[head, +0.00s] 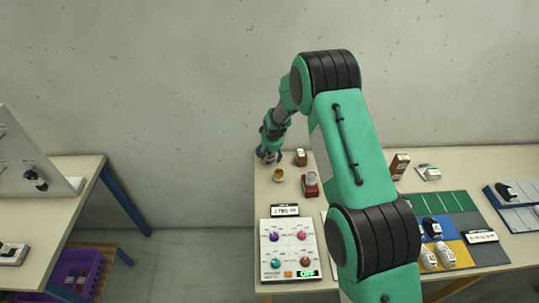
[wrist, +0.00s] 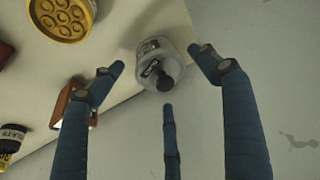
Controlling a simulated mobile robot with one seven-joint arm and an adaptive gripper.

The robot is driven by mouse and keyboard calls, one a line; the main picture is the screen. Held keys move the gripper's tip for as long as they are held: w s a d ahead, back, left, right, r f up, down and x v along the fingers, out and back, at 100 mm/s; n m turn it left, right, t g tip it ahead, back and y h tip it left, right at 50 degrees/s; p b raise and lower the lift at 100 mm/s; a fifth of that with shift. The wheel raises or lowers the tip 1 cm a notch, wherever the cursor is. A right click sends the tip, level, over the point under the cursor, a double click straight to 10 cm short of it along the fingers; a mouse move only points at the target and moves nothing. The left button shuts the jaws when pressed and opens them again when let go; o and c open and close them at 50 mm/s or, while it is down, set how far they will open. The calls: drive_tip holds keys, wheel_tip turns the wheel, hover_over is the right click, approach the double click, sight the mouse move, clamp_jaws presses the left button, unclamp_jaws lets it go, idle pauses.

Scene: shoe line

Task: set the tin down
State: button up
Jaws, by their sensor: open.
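A grey, rounded container with a dark knob and a printed label, which looks like the tin (wrist: 149,48), stands at the table's edge in the wrist view. My gripper (wrist: 165,75) is open, with its three blue fingers spread around this container and visible gaps at the sides. Nothing is pinched between them. In the head view my gripper (head: 268,155) is low at the far left corner of the table and hides the container.
A yellow round piece with several round hollows (wrist: 62,15) and a brown box (wrist: 72,104) are close by. A red stand (head: 310,189) and a panel with coloured knobs (head: 290,249) are nearer the front. A plain wall stands behind the table (head: 263,211).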

drive_tip(key=v, duration=0.9)
drive_tip(key=shift+r, duration=0.15)
idle(0.7)
drive_tip(key=s+d+r, duration=0.3)
drive_tip(key=s+r, duration=0.4)
drive_tip(key=r, duration=0.4)
drive_tip(key=s+d+r+m, duration=0.1)
drive_tip(key=s+d+r, duration=0.3)
drive_tip(key=s+r, duration=0.5)
drive_tip(key=s+d+r, duration=0.3)
drive_tip(key=s+r, duration=0.3)
drive_tip(key=r, duration=0.6)
drive_tip(key=s+d+r, duration=0.2)
drive_tip(key=s, duration=0.9)
drive_tip(key=s+d+r+m, duration=0.1)
drive_tip(key=s+d+r, duration=0.1)
drive_tip(key=s, duration=0.9)
drive_tip(key=s+d+r+t, duration=0.1)
drive_tip(key=s+d+r, duration=0.1)
drive_tip(key=s, duration=0.9)
drive_tip(key=shift+s+m+h, duration=0.15)
drive_tip(key=shift+m+h, duration=0.15)
